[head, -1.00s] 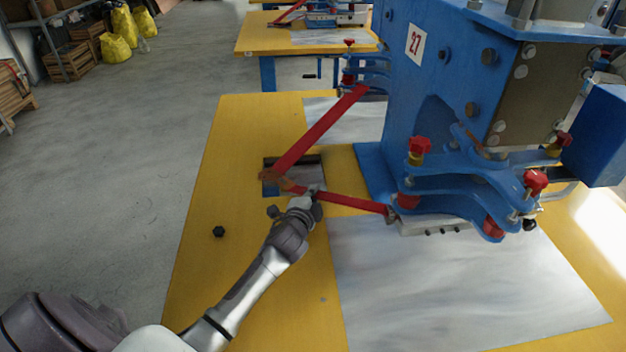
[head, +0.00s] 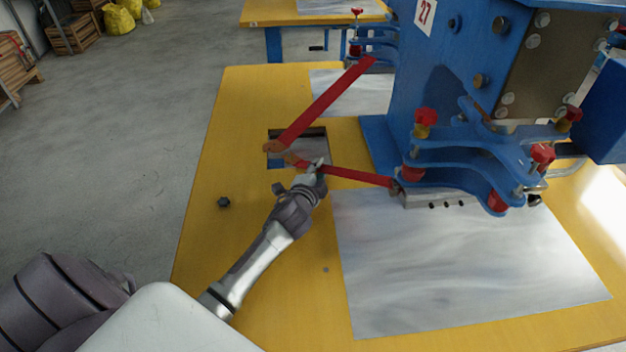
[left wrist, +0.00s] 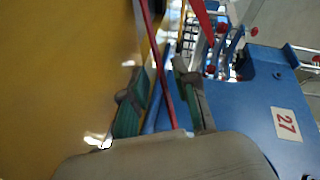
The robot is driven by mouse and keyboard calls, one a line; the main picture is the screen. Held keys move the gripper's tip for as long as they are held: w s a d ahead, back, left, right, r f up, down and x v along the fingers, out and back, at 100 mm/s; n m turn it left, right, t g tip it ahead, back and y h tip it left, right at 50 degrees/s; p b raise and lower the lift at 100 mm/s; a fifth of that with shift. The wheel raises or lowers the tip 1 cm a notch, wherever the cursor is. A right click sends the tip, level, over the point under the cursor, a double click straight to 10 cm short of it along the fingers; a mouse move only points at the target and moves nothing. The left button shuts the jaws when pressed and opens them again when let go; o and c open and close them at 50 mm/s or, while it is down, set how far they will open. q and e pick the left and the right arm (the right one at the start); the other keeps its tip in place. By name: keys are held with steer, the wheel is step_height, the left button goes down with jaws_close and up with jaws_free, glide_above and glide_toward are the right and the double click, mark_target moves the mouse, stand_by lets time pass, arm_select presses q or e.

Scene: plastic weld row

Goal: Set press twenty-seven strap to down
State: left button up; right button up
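Blue press 27 (head: 410,92) stands on the yellow table. Its red strap shows as two lengths: the far length (head: 325,105) slopes from the back of the press down toward a rectangular opening in the table. The near length (head: 350,176) runs from the lower front of the press to that same opening, with brownish ends there. My left gripper (head: 315,172) is at the near length, close to the opening. In the left wrist view the fingers (left wrist: 160,98) are apart, with a red strap length (left wrist: 158,62) passing between them. My right gripper is not in view.
The opening (head: 313,148) lies left of the press. Metal sheets (head: 450,265) lie on the table (head: 235,120). Red-topped clamps (head: 425,117) jut from the press front.

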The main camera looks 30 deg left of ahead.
arm_select(q)
steer(key=v, duration=1.1)
steer(key=shift+r, duration=0.1)
